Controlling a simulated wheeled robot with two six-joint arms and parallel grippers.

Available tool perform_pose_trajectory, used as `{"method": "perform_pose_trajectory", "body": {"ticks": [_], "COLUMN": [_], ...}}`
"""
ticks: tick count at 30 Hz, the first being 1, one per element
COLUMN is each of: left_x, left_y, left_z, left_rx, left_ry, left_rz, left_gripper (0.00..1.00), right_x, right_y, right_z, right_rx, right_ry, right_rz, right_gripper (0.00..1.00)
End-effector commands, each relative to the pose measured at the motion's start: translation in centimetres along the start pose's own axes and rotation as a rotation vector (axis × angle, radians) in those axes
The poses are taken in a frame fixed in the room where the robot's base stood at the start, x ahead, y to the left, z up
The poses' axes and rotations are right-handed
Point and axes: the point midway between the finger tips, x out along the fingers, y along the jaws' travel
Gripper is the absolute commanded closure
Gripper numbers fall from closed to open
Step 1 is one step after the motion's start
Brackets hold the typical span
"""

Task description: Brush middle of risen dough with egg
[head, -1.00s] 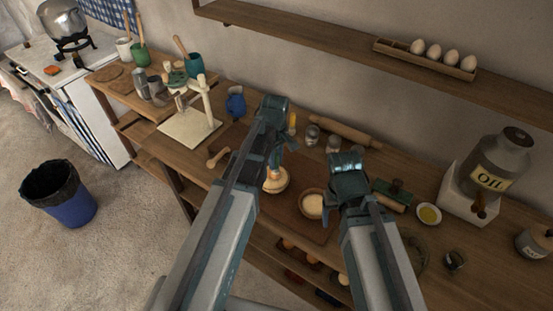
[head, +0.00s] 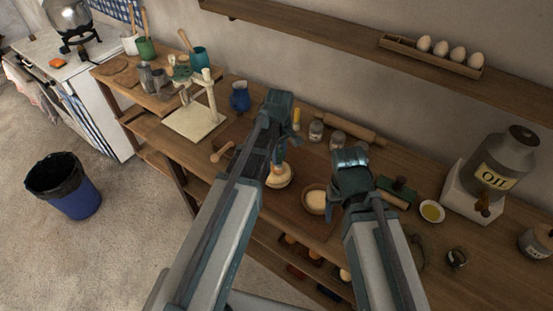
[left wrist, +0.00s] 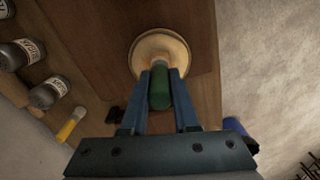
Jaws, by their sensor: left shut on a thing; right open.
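The dough (head: 284,178) is a pale round mound on the wooden board; its round top also shows in the left wrist view (left wrist: 150,46). My left gripper (left wrist: 160,74) is shut on a green-handled brush (left wrist: 160,94), whose lower end is over the dough. The bristle tip is hidden in the left wrist view, and I cannot tell whether it touches the dough. A small white dish of yellow liquid (head: 432,211) stands at the right. My right gripper (head: 350,160) is open and empty above the worktop, right of the dough.
A bowl of pale contents (head: 316,201) stands right of the dough. A rolling pin (head: 350,127) and glass jars (head: 316,131) lie behind. The egg shelf (head: 340,35) hangs above.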

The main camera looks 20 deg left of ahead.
Motion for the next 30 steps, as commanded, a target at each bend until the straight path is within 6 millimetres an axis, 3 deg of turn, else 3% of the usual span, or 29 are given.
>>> {"method": "perform_pose_trajectory", "body": {"ticks": [3,14,30], "left_x": [0.0,-0.1,-5.0], "left_y": [0.9,0.9,0.9], "left_z": [-0.3,-0.2,-0.2], "left_rx": [0.0,0.0,0.0], "left_ry": [0.0,0.0,0.0], "left_rz": [0.0,0.0,0.0], "left_gripper": [1.0,1.0,1.0], "right_x": [0.0,-0.1,-4.9], "right_y": [0.0,0.0,0.5], "right_z": [0.0,0.0,0.3], "right_rx": [0.0,0.0,0.0], "right_ry": [0.0,0.0,0.0], "right_rz": [0.0,0.0,0.0], "right_gripper": [0.29,0.29,0.29]}}
